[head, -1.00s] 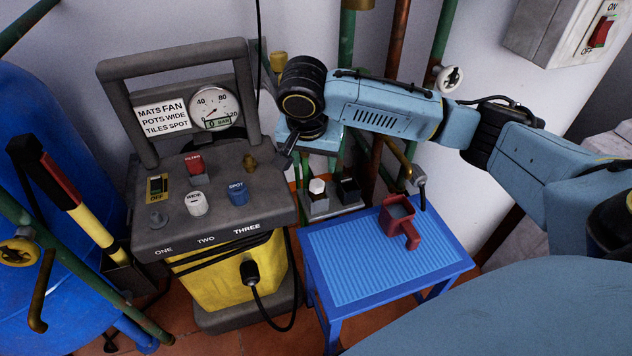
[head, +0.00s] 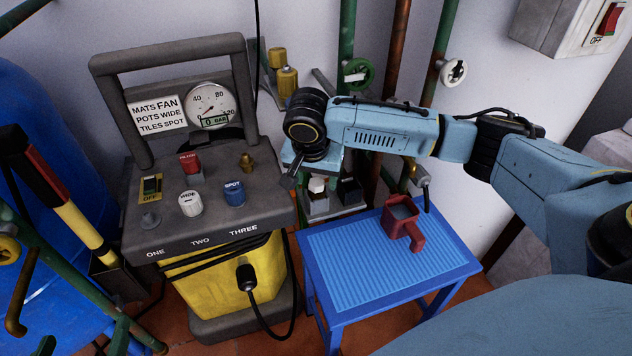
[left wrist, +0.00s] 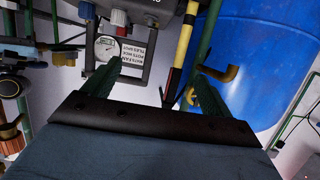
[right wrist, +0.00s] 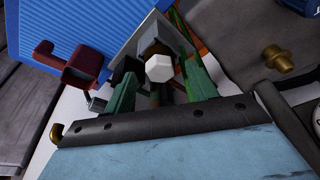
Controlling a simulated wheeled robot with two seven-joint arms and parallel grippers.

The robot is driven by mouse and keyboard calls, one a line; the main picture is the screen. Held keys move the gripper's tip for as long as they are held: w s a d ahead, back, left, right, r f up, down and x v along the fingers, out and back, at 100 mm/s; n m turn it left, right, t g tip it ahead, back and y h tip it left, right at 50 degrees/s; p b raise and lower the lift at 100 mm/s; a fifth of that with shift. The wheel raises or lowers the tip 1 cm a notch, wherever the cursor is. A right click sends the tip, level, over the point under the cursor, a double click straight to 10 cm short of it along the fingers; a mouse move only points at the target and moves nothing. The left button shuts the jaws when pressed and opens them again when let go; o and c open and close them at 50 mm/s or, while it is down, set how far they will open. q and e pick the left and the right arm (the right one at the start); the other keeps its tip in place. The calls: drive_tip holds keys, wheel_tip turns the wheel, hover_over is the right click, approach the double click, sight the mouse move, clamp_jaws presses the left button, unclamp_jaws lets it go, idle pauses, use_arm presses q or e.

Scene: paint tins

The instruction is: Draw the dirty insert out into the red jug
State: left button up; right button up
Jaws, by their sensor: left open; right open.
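The red jug (head: 401,222) stands on the blue ribbed table (head: 340,290); it also shows in the right wrist view (right wrist: 83,68). The dirty insert cannot be told for certain. A white-capped piece (head: 317,186) stands in a grey holder behind the table. My right gripper (head: 291,176) is open and empty, above and left of that holder. In the right wrist view the white hexagonal cap (right wrist: 159,68) shows between its green fingers, apart from them. My left gripper (left wrist: 158,80) is open and empty. Two green tips at the head view's lower left seem to be its fingers.
The machine (head: 212,225) has a red FILTER cap (head: 190,163), white WIDE knob (head: 191,203), blue SPOT knob (head: 235,193) and gauge (head: 211,107). A black piece (head: 349,190) stands beside the white-capped one. Pipes rise behind; a blue tank (head: 40,110) stands left.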

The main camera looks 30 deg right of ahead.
sight(316, 183)
use_arm(q)
drive_tip(key=shift+w+d+r+t, duration=0.15)
drive_tip(key=shift+r+t, duration=0.15)
drive_tip(key=shift+r, duration=0.15)
drive_tip(key=shift+w+d+r+t, duration=0.15)
drive_tip(key=shift+r+t, duration=0.15)
drive_tip(key=shift+r, duration=0.15)
use_arm(e)
drive_tip(key=shift+w+d+f, duration=0.1)
drive_tip(key=shift+f, duration=0.3)
